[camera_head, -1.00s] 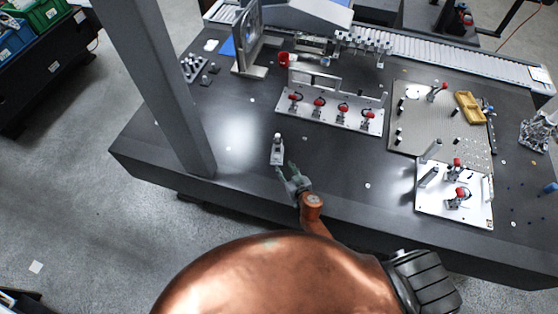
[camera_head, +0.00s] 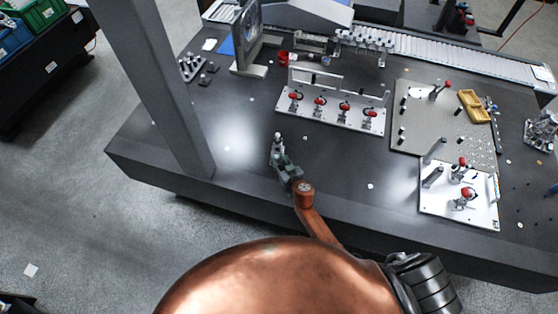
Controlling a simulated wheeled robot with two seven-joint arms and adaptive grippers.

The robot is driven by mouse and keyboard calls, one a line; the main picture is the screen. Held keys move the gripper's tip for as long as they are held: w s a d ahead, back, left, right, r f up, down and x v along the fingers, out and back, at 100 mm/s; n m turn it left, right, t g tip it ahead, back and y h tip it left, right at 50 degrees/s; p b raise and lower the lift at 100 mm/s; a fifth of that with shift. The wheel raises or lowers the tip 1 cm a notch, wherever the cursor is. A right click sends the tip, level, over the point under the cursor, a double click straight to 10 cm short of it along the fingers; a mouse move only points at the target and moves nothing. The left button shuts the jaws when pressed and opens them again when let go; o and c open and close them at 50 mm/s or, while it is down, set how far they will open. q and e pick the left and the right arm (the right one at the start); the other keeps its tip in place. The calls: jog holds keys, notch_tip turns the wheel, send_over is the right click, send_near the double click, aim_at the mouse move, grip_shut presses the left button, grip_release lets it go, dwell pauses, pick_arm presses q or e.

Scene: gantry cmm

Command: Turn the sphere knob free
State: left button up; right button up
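A small light-grey fixture with a dark upright post and a pale rounded top, likely the sphere knob (camera_head: 278,135), stands on the dark table near its front edge, left of centre. My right gripper (camera_head: 278,152) is at this fixture, its fingers reaching over the base just in front of the knob top. The gripper hides most of the base. The fingers are too small and overlapped to tell whether they are closed or touch the knob. My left gripper is not in view.
A plate with several red-handled clamps (camera_head: 330,113) stands behind. A white clamp plate (camera_head: 482,212) and a perforated plate (camera_head: 425,128) are at the right. A grey upright column (camera_head: 160,90) stands left of the gripper. The table (camera_head: 235,125) is mostly clear around the fixture.

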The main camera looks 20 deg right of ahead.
grip_shut()
jog(key=shift+d, duration=0.1)
jog(key=shift+w+d+n+g+y+p, duration=0.1)
jog(key=shift+d+n+g+y+p, duration=0.1)
jog(key=shift+n+y+p, duration=0.35)
jog(key=shift+d+n+g+y+p, duration=0.2)
jog(key=shift+n+y+p, duration=0.05)
jog(key=shift+n+y, duration=0.55)
jog(key=shift+w+d+n+g+y, duration=0.15)
jog(key=shift+n+g+y, duration=0.25)
jog(key=shift+n+y, duration=0.45)
jog(key=shift+w+d+f+n+g+y+b, duration=0.1)
jog(key=shift+n+g+y+b, duration=0.25)
jog(key=shift+n+y, duration=0.2)
jog(key=shift+d+f+n+g+y+b, duration=0.1)
jog(key=shift+n+g+y+b, duration=0.3)
jog(key=shift+y, duration=0.25)
jog(key=shift+n+g+y+b, duration=0.55)
jog(key=shift+n+y+b, duration=0.2)
jog(key=shift+n, duration=0.1)
jog(key=shift+w+r+n+g+b, duration=0.1)
jog(key=shift+n+g+b, duration=0.2)
jog(key=shift+b, duration=0.1)
jog(key=shift+y, duration=0.25)
